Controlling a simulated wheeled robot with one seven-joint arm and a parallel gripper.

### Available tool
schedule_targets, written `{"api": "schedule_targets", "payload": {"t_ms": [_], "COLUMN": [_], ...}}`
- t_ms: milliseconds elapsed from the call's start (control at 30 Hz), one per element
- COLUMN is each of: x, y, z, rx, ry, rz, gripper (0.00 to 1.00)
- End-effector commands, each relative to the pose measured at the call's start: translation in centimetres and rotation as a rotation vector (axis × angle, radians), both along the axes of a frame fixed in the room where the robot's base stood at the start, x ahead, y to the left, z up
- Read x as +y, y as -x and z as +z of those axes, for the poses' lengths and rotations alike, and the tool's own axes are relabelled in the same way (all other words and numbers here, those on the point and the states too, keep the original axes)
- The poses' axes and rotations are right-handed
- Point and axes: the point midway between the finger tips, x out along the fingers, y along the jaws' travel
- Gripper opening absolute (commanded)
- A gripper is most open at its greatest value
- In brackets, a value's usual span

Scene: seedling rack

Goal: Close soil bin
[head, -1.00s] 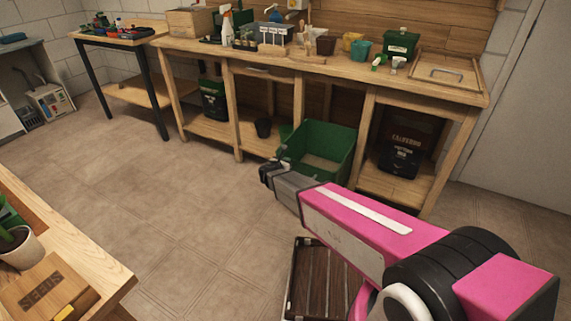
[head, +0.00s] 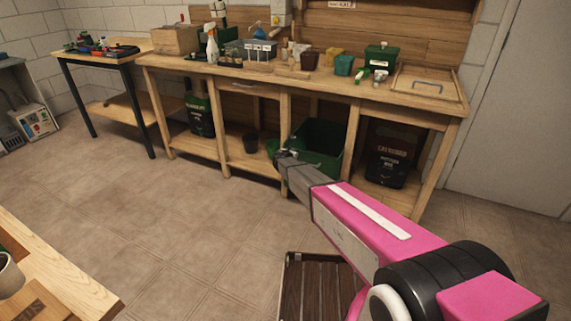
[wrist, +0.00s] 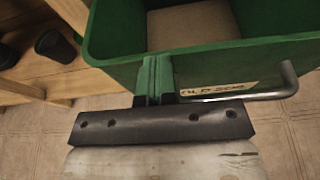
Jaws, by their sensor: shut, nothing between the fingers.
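The soil bin is a green open-topped box (head: 322,163) under the long wooden bench, between two bench legs. In the wrist view its front wall (wrist: 112,62) fills the top, with a metal bar handle (wrist: 288,82) and a pale lettered label on the front. My gripper (head: 281,156) is shut and empty at the bin's front face. In the wrist view my gripper (wrist: 155,80) sits against the front wall, left of the label, and appears to touch it. The handle is outside the fingers.
The wooden bench (head: 300,76) carries pots, a spray bottle and tools. A small dark pot (head: 250,143) stands left of the bin, and a dark bag (head: 388,162) right of it. A slatted dark tray (head: 325,290) is low in front. Floor at the left is clear.

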Motion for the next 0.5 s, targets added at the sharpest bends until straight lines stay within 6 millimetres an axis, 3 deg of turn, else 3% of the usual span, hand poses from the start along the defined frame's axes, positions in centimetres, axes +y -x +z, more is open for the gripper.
{"api": "schedule_targets", "payload": {"t_ms": [33, 200, 500], "x": [-0.5, -2.1, -3.8], "y": [-2.2, -6.5, -10.9], "z": [-0.2, -0.2, -0.1], "rx": [-0.001, -0.001, -0.001], "ry": [0.0, 0.001, 0.001], "rz": [-0.002, -0.002, -0.001], "gripper": [0.0, 0.0, 0.0]}}
